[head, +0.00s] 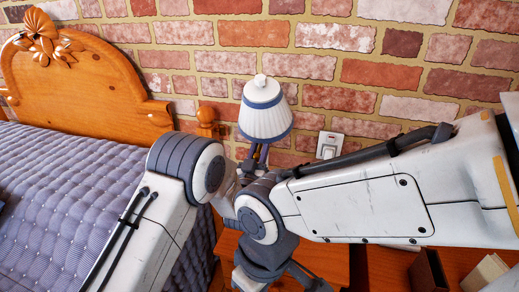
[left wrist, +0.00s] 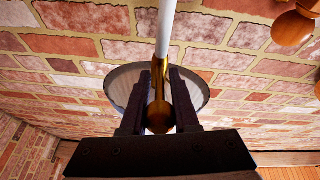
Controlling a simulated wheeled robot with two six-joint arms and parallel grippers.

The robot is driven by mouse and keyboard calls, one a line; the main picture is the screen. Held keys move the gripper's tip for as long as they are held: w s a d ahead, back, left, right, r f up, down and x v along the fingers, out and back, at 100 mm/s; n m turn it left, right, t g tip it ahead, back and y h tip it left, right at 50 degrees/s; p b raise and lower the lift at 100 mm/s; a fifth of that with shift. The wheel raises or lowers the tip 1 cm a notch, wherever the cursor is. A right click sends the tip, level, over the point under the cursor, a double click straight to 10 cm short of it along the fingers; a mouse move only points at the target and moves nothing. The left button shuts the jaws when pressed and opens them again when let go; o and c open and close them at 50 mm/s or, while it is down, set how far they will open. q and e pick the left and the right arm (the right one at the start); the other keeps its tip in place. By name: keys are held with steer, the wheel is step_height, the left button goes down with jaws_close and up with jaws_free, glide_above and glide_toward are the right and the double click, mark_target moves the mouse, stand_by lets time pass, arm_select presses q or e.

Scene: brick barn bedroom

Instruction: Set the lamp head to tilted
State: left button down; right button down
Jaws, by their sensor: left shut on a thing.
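The lamp's shade (head: 264,112), white with blue bands, stands roughly upright against the brick wall in the head view. In the left wrist view the shade (left wrist: 122,84) shows behind my fingers, with a white pole (left wrist: 167,28), a brass joint (left wrist: 160,72) and a rounded brown knob (left wrist: 158,119). My left gripper (head: 257,155) is just below the shade. In its wrist view the left gripper (left wrist: 162,100) is shut on the brass part, one finger on each side. My arms hide the lamp's lower part in the head view. My right gripper's fingers do not show.
A wooden bed with a carved headboard (head: 85,75) and a quilted mattress (head: 60,200) is at the left. A wooden nightstand (head: 325,262) is below my arms. A wall plate (head: 330,145) is right of the lamp. A dark box (head: 428,272) and a pale book-like thing (head: 487,273) lie lower right.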

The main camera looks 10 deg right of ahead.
arm_select(q)
steer(key=c, duration=0.7)
jaws_free()
steer(key=shift+o, duration=0.2)
steer(key=shift+f, duration=0.1)
steer(key=b+v, duration=0.1)
steer(key=v, duration=0.9)
steer(key=shift+b, duration=0.35)
steer(key=shift+s+a+f, duration=0.1)
steer(key=shift+s+a, duration=0.05)
steer(key=shift+a, duration=0.05)
